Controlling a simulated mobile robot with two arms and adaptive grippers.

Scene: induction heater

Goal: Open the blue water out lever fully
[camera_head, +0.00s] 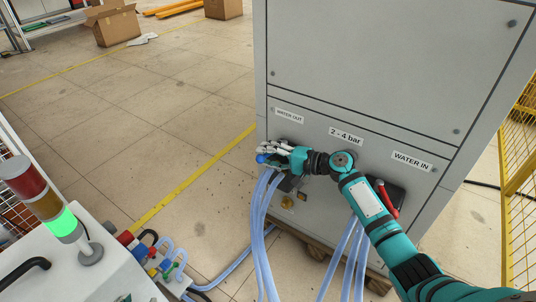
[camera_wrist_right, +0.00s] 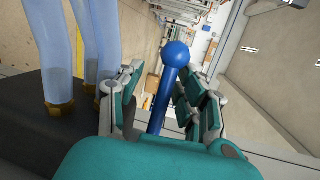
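The blue water out lever shows in the right wrist view (camera_wrist_right: 164,90) as a blue rod with a round ball end. In the head view its blue ball (camera_head: 261,158) sticks out just left of my right gripper (camera_head: 273,151), below the "WATER OUT" label (camera_head: 289,115). In the right wrist view the lever stands between the two fingers of my right gripper (camera_wrist_right: 163,98). The fingers are spread, with gaps seen on both sides of the lever. The lever's base is hidden behind the gripper. My left gripper is not in view.
The grey cabinet (camera_head: 390,60) stands behind my right arm. A red lever (camera_head: 387,198) sits under the "WATER IN" label (camera_head: 411,161). Clear hoses (camera_head: 261,215) hang below my right gripper. A signal light (camera_head: 48,207) and a yellow fence (camera_head: 518,190) flank the area.

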